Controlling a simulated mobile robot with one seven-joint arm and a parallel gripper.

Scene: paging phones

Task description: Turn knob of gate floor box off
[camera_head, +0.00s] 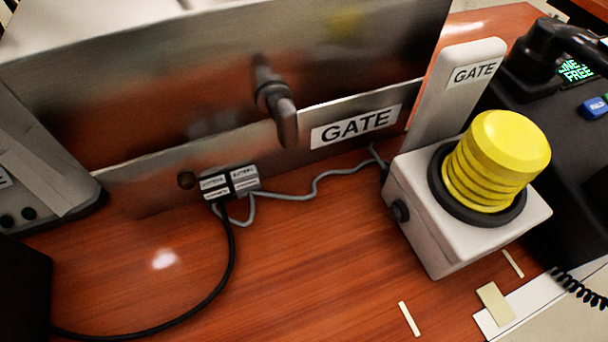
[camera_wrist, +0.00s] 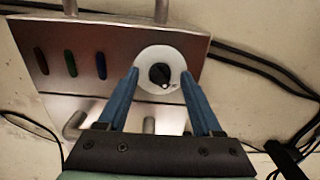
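In the wrist view, a black round knob (camera_wrist: 159,74) sits on a white disc (camera_wrist: 148,56) on a brushed metal box (camera_wrist: 105,38). The knob carries a small white mark at its lower right. My gripper (camera_wrist: 160,78) has two blue fingers, spread apart, one on each side of the knob. They frame it with gaps on both sides; I cannot tell how far they are from the box face. No gate label shows on this box. My gripper does not show in the head view.
The metal box has several dark and coloured slots (camera_wrist: 71,63); black cables (camera_wrist: 262,68) run at its right. In the head view, a metal panel labelled GATE (camera_head: 355,127) stands on a wooden desk (camera_head: 310,260), beside a white box with a yellow beacon (camera_head: 495,160) and a black phone (camera_head: 560,130).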

